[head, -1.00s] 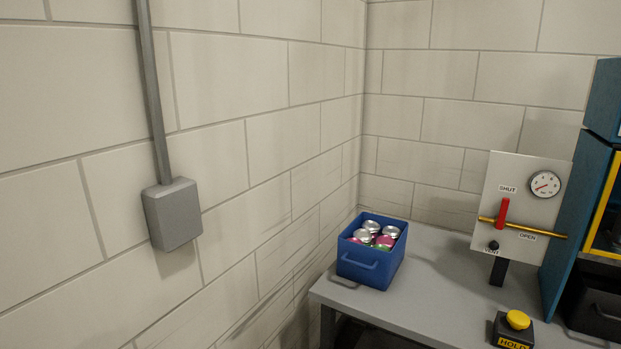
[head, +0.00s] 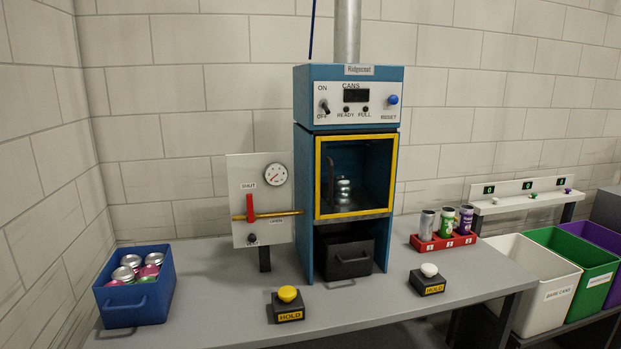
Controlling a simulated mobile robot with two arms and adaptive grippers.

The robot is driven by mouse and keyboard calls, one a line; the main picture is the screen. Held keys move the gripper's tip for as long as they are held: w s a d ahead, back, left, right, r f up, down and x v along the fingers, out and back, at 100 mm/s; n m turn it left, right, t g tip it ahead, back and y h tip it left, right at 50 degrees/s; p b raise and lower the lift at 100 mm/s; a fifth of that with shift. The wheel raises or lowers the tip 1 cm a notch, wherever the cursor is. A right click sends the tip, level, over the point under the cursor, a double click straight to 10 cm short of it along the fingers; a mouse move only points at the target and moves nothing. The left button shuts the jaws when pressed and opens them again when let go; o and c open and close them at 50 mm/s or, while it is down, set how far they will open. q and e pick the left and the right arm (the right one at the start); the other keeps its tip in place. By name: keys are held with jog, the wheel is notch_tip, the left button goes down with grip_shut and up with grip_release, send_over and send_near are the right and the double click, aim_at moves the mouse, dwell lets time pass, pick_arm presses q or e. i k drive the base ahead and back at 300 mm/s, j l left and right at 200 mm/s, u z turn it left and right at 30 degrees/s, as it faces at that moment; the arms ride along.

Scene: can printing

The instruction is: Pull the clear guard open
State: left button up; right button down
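The clear guard (head: 365,170) is a see-through panel in a yellow frame on the front of the blue can machine (head: 307,185). It appears shut, with its frame flush against the opening. A dark upright bar, perhaps its handle (head: 331,178), shows near the left side of the frame. Silver can-like parts (head: 343,190) show behind the guard. Neither of my grippers is in the head view.
A blue crate (head: 140,300) of cans stands at the table's left. A valve panel (head: 240,185) stands left of the machine. Yellow (head: 288,294) and white (head: 429,270) button boxes stand in front. A red can rack (head: 425,244) and bins (head: 548,280) are right.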

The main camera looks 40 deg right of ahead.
aim_at(329, 201)
jog(key=l+z, duration=0.1)
jog(key=z, duration=0.4)
jog(key=l+z, duration=0.1)
jog(key=z, duration=0.35)
jog(key=l+z, duration=0.15)
jog(key=z, duration=0.35)
